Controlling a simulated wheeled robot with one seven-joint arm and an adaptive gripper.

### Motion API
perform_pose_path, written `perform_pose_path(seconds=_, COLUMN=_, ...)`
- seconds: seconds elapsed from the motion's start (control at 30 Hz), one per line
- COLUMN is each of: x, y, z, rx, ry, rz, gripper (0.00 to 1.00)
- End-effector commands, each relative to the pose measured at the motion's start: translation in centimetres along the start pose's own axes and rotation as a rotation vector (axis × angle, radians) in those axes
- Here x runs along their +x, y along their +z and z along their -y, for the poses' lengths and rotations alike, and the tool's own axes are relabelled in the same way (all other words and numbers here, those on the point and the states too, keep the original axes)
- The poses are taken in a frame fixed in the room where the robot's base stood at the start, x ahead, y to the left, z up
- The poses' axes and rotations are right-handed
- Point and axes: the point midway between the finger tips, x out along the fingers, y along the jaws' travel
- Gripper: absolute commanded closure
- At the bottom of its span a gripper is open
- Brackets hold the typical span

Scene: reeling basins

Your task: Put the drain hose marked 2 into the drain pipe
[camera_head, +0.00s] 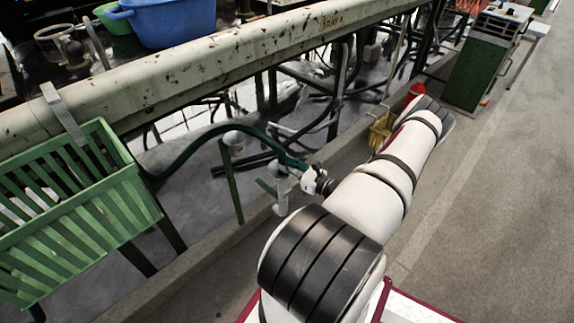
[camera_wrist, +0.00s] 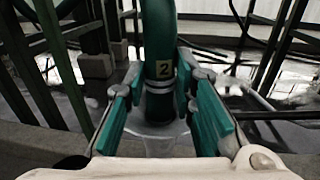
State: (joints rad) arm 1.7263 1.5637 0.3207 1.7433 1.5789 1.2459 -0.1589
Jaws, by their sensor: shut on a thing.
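The drain hose is dark green and carries a yellow label "2" (camera_wrist: 164,69) in the wrist view. In the head view the hose (camera_head: 205,135) arches from the left, below the beam, to my gripper (camera_head: 300,165). In the wrist view my gripper (camera_wrist: 168,100) has its green-padded fingers on either side of the hose and is shut on it. The hose stands about upright, with its dark lower end over the mouth of a pale drain pipe (camera_wrist: 158,143). I cannot tell whether the end is inside. The drain pipe also shows in the head view (camera_head: 281,194).
A second pale pipe top (camera_head: 233,139) stands left of the gripper. A green slatted crate (camera_head: 150,205) hangs at the left. A long worn beam (camera_head: 200,68) crosses above, with dark legs and tubes beneath. Open floor (camera_head: 480,190) lies to the right.

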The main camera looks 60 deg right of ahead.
Motion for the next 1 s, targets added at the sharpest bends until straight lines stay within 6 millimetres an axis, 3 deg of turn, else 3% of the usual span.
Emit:
perform_pose_path(seconds=0.03, x=0.0, y=0.1, z=0.0, rx=-0.001, ry=0.000, rz=0.002, gripper=1.00)
perform_pose_path(seconds=0.07, x=0.0, y=0.1, z=0.0, rx=0.000, ry=0.000, rz=0.000, gripper=0.69)
perform_pose_path(seconds=0.13, x=0.0, y=0.1, z=0.0, rx=0.000, ry=0.000, rz=0.000, gripper=0.56)
perform_pose_path(seconds=0.47, x=0.0, y=0.2, z=0.0, rx=-0.001, ry=0.000, rz=0.000, gripper=0.56)
perform_pose_path(seconds=0.63, x=0.0, y=1.7, z=0.1, rx=-0.001, ry=-0.001, rz=0.001, gripper=0.56)
perform_pose_path(seconds=1.0, x=-8.0, y=1.4, z=0.1, rx=-0.001, ry=-0.004, rz=0.000, gripper=0.56)
